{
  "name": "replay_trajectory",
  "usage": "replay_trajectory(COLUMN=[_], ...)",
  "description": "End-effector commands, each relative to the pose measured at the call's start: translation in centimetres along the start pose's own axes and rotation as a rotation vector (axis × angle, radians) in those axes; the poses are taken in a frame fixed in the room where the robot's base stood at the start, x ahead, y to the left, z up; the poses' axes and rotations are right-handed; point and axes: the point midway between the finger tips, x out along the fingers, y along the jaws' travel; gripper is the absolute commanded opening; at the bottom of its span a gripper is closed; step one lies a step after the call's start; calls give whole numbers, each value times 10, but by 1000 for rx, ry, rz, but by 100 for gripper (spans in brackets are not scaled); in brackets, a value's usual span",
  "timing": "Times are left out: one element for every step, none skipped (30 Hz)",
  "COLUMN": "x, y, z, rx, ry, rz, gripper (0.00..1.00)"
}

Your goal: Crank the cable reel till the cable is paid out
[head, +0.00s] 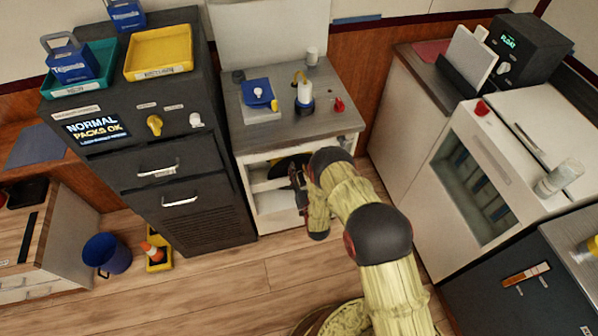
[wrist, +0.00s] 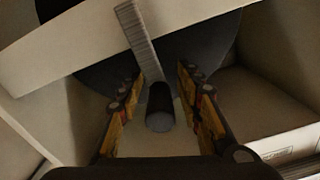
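The cable reel is a dark round disc (wrist: 215,48) inside the cabinet under the counter, partly hidden by a pale shelf edge or rail. Its dark rim also shows in the head view (head: 287,164), mostly hidden by my arm. A grey ribbed crank arm (wrist: 137,42) slants down across it to a dark cylindrical crank handle (wrist: 160,110). My gripper (wrist: 160,88) is open, with one finger on each side of the handle and gaps visible on both sides. In the head view my gripper (head: 299,182) reaches into the cabinet opening. I cannot see the cable clearly.
The open cabinet (head: 251,185) has side walls and a shelf close around my gripper. A dark drawer cabinet (head: 190,190) stands to its left, and a white glass-fronted unit (head: 470,175) to the right. A blue bin (head: 107,254) stands on the floor. Floor in front is clear.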

Motion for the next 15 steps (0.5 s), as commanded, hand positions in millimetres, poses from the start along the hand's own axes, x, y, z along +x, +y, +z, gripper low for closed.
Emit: replay_trajectory(x=[0, 0, 0, 0, 0, 0, 0, 0, 0, 0, 0, 0, 0, 0, 0], y=[0, 0, 0, 0, 0, 0, 0, 0, 0, 0, 0, 0, 0, 0, 0], z=[0, 0, 0, 0, 0, 0, 0, 0, 0, 0, 0, 0, 0, 0, 0], rx=[0, 0, 0, 0, 0, 0, 0, 0, 0, 0, 0, 0, 0, 0, 0], ry=[0, 0, 0, 0, 0, 0, 0, 0, 0, 0, 0, 0, -1, 0, -1], rz=[0, 0, 0, 0, 0, 0, 0, 0, 0, 0, 0, 0, 0, 0, 0], gripper=[35, 35, 35, 35, 35, 35, 33, 32, 29, 28, 26, 24, 22, 20, 18])
